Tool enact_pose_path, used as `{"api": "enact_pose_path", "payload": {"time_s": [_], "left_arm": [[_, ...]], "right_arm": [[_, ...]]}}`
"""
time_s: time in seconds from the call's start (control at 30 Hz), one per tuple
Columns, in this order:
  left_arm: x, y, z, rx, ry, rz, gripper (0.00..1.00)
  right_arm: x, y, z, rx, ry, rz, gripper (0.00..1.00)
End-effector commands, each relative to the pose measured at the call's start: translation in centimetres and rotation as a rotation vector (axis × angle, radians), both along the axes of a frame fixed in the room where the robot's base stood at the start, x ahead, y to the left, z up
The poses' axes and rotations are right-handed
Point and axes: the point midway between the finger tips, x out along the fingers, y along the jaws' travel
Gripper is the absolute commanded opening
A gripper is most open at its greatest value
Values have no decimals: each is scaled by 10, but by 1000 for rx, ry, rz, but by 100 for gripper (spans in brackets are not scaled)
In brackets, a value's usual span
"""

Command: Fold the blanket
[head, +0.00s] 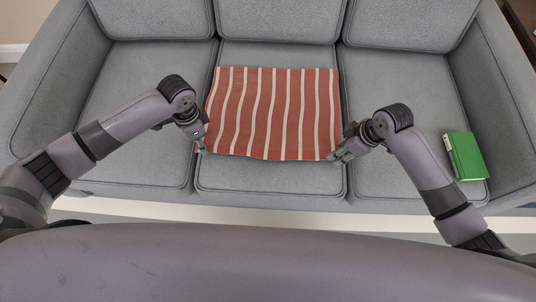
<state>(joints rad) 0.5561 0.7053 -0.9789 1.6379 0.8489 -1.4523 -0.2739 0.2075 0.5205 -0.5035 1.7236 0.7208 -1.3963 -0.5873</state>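The blanket (272,112) is red with white stripes. It lies spread out flat on the middle seat of the grey sofa (270,178), its far edge near the backrest. My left gripper (199,146) is at the blanket's near left corner. My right gripper (336,156) is at its near right corner. Both grippers touch or nearly touch the cloth. The fingers are small and partly hidden, so I cannot tell whether either one has cloth between them.
A green book (464,156) lies on the right seat near the armrest. The left seat (135,85) is bare. A strip of seat in front of the blanket is clear. Backrest cushions (280,18) stand behind, with armrests at both sides.

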Motion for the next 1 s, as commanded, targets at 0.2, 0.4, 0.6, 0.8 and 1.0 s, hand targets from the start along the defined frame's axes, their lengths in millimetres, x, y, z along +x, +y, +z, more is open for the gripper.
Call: {"api": "enact_pose_path", "payload": {"time_s": [0.2, 0.4, 0.6, 0.8, 1.0], "left_arm": [[0, 0, 0, 0, 0, -1, 38], [0, 0, -3, -1, -1, 0, 36], [0, 0, -3, -1, 1, -1, 29], [0, 0, -3, 0, 1, -1, 23], [-1, 0, -4, 0, 1, -1, 16]], "right_arm": [[0, 0, 0, 0, 0, 0, 38], [0, 0, -3, 0, 0, 0, 36], [0, 0, -3, 0, 0, 0, 29], [0, 0, -3, -1, 0, 0, 23], [0, -1, -3, -1, 0, 0, 16]]}}
